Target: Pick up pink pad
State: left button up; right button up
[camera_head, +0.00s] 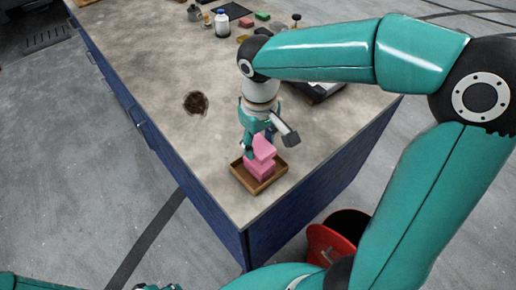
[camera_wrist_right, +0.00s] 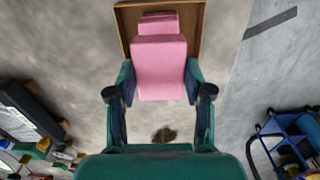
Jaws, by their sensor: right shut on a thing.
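A pink pad (camera_head: 264,147) is between the fingers of my right gripper (camera_head: 259,143), which is shut on it. In the right wrist view the held pad (camera_wrist_right: 160,72) fills the gap between both fingers. Below it, more pink (camera_head: 261,169) shows in a shallow brown wooden tray (camera_head: 246,181) at the near corner of the worktop. I cannot tell whether the held pad touches the pink below. A teal and dark part at the bottom edge of the head view looks like my left gripper (camera_head: 157,287), mostly cut off.
The grey worktop (camera_head: 170,100) on a blue cabinet has a dark round patch (camera_head: 196,103). Bottles, small coloured blocks and a dark case (camera_head: 318,93) stand farther back. A red bin (camera_head: 335,235) is on the floor beside the cabinet. The worktop left of the tray is clear.

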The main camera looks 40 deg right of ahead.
aim_at(259, 145)
notch_tip(259, 145, up, 17)
jog(key=p, duration=0.1)
jog(key=shift+o, duration=0.9)
jog(key=shift+f, duration=0.1)
jog(key=c, duration=0.4)
